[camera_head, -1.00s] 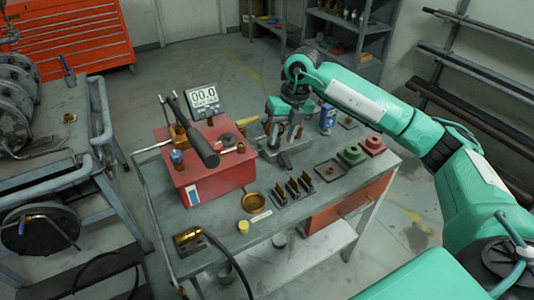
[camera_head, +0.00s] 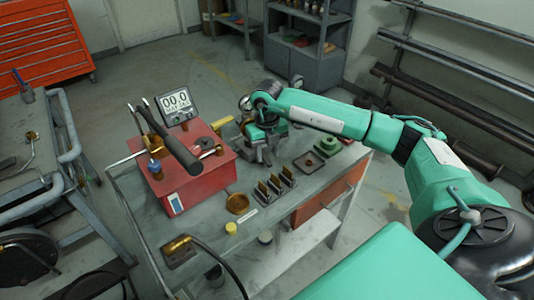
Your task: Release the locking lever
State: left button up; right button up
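My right arm comes in from the right, and its gripper (camera_head: 264,144) is low over the grey fixture (camera_head: 268,160) at the back of the workbench. The fingers are small and mixed up with the fixture, so I cannot tell whether they touch it or are open. A red box (camera_head: 200,186) stands to the left of the gripper, with a lever with a thick black handle (camera_head: 178,148) on top. A yellow part (camera_head: 222,123) shows behind the box, close to the gripper. I cannot tell which part is the locking lever. My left gripper is out of view.
The workbench (camera_head: 205,232) also holds a digital display (camera_head: 178,104), a brass dish (camera_head: 238,204), a rack of upright plates (camera_head: 275,188), a green block (camera_head: 328,144) and a hose with a brass end (camera_head: 178,246). A second cart (camera_head: 62,150) stands at the left.

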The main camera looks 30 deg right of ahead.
jog(key=shift+f, duration=0.7)
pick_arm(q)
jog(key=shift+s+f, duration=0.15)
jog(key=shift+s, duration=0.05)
pick_arm(e)
grip_shut()
jog(key=shift+d+n+b, duration=0.45)
jog(key=shift+n+b, duration=0.3)
jog(key=shift+n, duration=0.85)
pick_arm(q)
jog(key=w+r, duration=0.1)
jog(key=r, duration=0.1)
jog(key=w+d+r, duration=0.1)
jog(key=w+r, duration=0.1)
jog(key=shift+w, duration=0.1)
